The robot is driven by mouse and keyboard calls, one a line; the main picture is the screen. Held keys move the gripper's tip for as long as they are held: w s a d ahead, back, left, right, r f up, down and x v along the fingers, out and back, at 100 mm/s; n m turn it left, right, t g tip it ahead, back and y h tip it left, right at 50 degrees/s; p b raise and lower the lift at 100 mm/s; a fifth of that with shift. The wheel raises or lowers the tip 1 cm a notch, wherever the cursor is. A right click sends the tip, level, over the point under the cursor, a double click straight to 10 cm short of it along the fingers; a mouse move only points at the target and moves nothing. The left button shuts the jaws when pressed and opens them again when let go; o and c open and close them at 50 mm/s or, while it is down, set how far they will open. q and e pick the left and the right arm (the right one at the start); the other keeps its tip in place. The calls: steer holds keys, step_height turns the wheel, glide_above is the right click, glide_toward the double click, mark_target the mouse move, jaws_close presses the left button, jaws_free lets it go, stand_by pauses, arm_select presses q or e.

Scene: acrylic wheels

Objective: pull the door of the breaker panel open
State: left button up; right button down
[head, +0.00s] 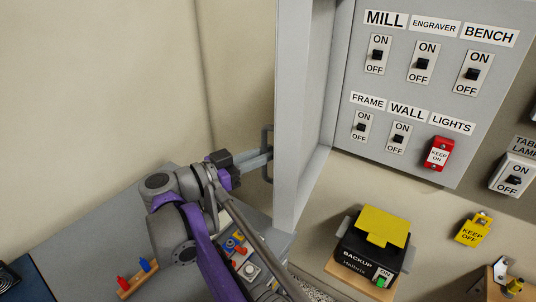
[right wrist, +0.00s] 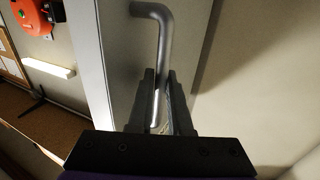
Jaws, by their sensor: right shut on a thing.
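The grey breaker panel (head: 345,85) is on the right in the head view, its labelled switches showing. Its door (head: 293,90) stands swung open at the panel's left, seen nearly edge-on; it also shows in the right wrist view (right wrist: 112,60). A metal bar handle (head: 266,137) is on the door's outer face. My right gripper (head: 264,157) is at this handle. In the right wrist view, the handle (right wrist: 165,45) runs down between the fingers of my right gripper (right wrist: 160,80), which is shut on it. My left gripper is not in view.
A black backup box with a yellow top (head: 384,226) stands below the panel. A yellow tag (head: 473,229) is to its right. A grey surface with small coloured parts (head: 238,246) lies below my arm. Bare wall (head: 100,90) is left of the door.

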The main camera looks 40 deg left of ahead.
steer(key=shift+r, duration=0.1)
steer(key=c, duration=1.1)
jaws_free()
steer(key=shift+w+d, duration=0.1)
steer(key=shift+w, duration=0.05)
